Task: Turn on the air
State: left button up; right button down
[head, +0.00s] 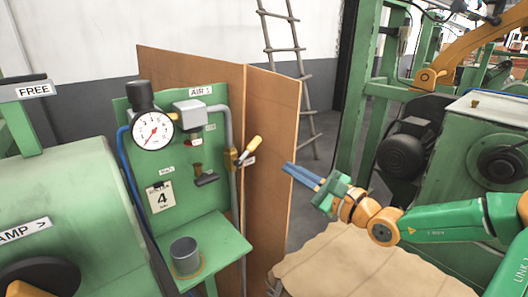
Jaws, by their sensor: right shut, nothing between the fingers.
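A green panel labelled AIR 1 (203,91) stands left of centre. On it are a round pressure gauge (153,131), a grey box (190,113), a small dark-handled valve (205,179) and a grey pipe (229,130). A brass valve with a yellowish lever (250,149) sits on the pipe at the panel's right edge; the lever points up and to the right. My right gripper (288,169) has blue fingers close together, pointing left toward the lever and apart from it. My left gripper is not in view.
A grey cup (186,255) stands on the green shelf (222,248) below the panel. A brown board (269,180) stands behind the panel. A ladder (299,75) leans at the back. Green machinery (456,150) fills the right side, and a green machine (75,200) the left.

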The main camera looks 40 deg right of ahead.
aim_at(248, 151)
jog(key=w+p, duration=0.2)
jog(key=w, duration=0.1)
jog(key=w+p, duration=0.2)
jog(key=w, duration=0.1)
jog(key=w+p, duration=0.2)
jog(key=w, duration=0.1)
jog(key=shift+w+a, duration=0.3)
jog(key=shift+w, duration=0.1)
jog(key=shift+r, duration=0.1)
